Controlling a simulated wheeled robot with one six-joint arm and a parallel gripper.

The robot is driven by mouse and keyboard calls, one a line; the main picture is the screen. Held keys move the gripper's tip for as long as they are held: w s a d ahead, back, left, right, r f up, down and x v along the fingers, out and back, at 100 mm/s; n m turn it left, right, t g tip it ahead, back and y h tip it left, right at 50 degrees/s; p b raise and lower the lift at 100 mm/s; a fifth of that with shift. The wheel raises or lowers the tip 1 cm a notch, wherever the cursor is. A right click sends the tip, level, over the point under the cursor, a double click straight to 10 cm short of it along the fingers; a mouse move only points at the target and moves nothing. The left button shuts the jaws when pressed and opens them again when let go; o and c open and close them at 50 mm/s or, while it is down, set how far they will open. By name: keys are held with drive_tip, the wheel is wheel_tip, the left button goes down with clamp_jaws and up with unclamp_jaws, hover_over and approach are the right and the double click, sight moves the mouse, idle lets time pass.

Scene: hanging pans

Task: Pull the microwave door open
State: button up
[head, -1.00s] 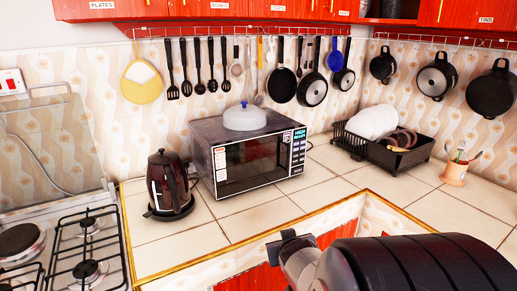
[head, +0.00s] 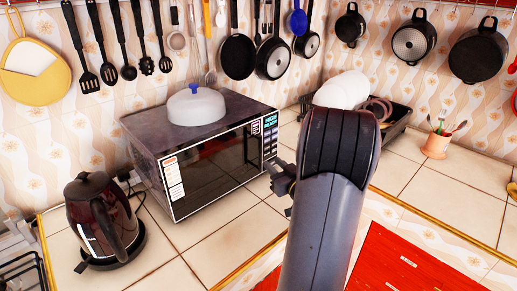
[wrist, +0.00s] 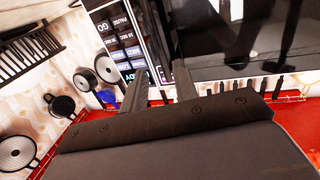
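The dark microwave (head: 150,140) stands on the tiled counter, its black glass door (head: 215,165) shut in its white-edged frame. The control panel (head: 269,140) is at the right end of its front. My gripper (head: 275,175) is in front of the lower right part of the microwave, near where door and panel meet. In the wrist view the two fingers of my gripper (wrist: 160,88) are apart, pointing at the panel (wrist: 118,45) and the door edge, with the dark glass (wrist: 240,40) to the right. I cannot tell whether they touch the door.
A dark kettle (head: 98,215) stands left of the microwave. A white lid (head: 196,106) with a blue knob rests on top. A dish rack (head: 395,125) and utensil cup (head: 436,146) are to the right. Pans and utensils hang behind. The counter directly before the microwave is clear.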

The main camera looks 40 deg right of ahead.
sight(261, 152)
drive_tip(key=w, duration=0.3)
drive_tip(key=w+d+p, duration=0.1)
drive_tip(key=w, duration=0.4)
drive_tip(key=shift+w+d, duration=0.15)
drive_tip(key=shift+w, duration=0.25)
drive_tip(key=shift+c, duration=0.3)
clamp_jaws()
